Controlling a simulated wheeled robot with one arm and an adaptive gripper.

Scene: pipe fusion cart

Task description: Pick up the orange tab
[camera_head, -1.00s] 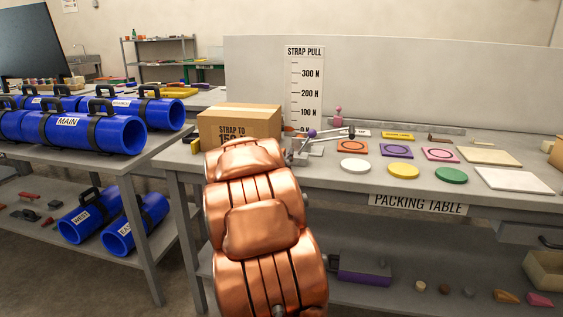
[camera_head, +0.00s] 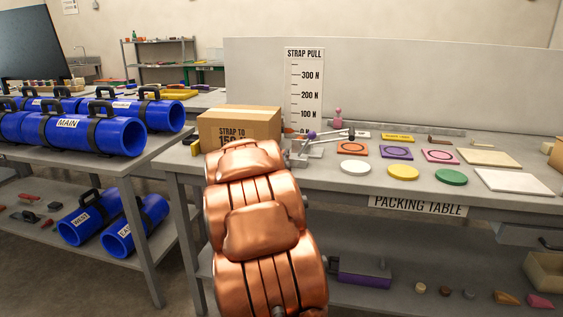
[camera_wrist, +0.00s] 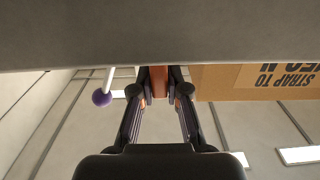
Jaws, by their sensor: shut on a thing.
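The orange tab (camera_wrist: 158,80) shows in the wrist view as a narrow upright orange-brown strip. My gripper (camera_wrist: 159,97) is shut on it, with one dark finger on each side. The tab's upper end in that picture meets a wide grey surface. In the head view my copper-coloured arm hides the gripper and the tab.
A cardboard box (camera_head: 240,123) stands on the packing table (camera_head: 330,178) just beyond my arm. A lever with a purple ball (camera_wrist: 102,98) is close beside the gripper. A strap pull scale (camera_head: 305,85) stands behind. Coloured discs and plates lie to the right.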

